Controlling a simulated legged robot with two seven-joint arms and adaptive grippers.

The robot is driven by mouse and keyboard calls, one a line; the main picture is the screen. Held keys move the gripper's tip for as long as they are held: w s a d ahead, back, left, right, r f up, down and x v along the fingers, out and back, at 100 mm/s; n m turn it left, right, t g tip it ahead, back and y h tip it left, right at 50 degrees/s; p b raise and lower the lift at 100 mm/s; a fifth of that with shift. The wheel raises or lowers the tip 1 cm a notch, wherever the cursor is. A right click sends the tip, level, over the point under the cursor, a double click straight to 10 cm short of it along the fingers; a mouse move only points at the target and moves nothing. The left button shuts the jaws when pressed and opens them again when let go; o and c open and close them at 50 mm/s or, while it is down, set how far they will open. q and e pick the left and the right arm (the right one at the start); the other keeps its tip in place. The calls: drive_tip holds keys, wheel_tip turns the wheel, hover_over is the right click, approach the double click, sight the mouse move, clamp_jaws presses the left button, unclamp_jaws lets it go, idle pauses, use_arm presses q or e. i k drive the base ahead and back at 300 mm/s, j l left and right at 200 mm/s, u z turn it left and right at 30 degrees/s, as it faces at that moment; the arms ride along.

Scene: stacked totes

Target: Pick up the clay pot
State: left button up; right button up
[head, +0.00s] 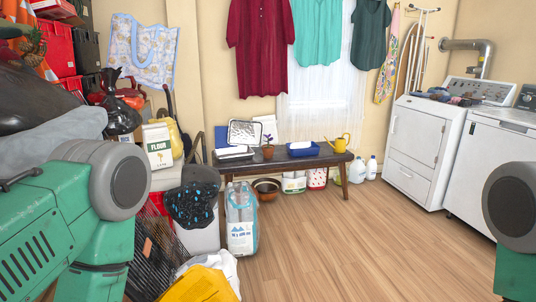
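A round brown clay pot (267,194) stands on the floor under the dark bench (300,163), left of its middle. Its rim is lit and its inside looks dark. A second, much smaller terracotta-coloured pot (268,153) with a plant in it stands on the bench top. Green and grey parts of my arms show at the left and right edges, well short of the bench. Neither of my grippers is in view, so I cannot see whether they are open or shut.
A clear bag of bottles (241,218) stands just left of and in front of the brown pot. White containers (293,183) stand to its right. Stacked clutter with a flour bag (158,146) and a yellow bag (199,284) fills the left. The wooden floor (345,240) is clear at middle and right, before the washer (425,148).

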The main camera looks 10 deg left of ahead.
sight(267, 152)
drive_tip(key=i+l+z, duration=0.15)
drive_tip(key=i, duration=0.25)
drive_tip(key=i+l+z, duration=0.15)
drive_tip(key=i+l, duration=0.2)
drive_tip(key=i+l+z, duration=0.15)
drive_tip(key=i, duration=0.3)
drive_tip(key=i+l+z, duration=0.15)
drive_tip(key=i, duration=0.3)
drive_tip(key=i+j+u, duration=0.1)
drive_tip(key=i+u, duration=0.3)
drive_tip(key=i, duration=0.55)
drive_tip(key=i+l+u, duration=0.2)
drive_tip(key=i+u, duration=0.2)
drive_tip(key=i, duration=0.55)
drive_tip(key=i+u, duration=0.15)
drive_tip(key=i, duration=0.35)
drive_tip(key=i+l+u, duration=0.2)
drive_tip(key=i, duration=0.25)
drive_tip(key=i+l+u, duration=0.15)
drive_tip(key=i, duration=0.3)
drive_tip(key=i+l+u, duration=0.15)
drive_tip(key=i, duration=0.35)
drive_tip(key=i+l+u, duration=0.1)
drive_tip(key=i+u, duration=0.15)
drive_tip(key=i+l+u, duration=0.25)
drive_tip(key=i+j, duration=0.1)
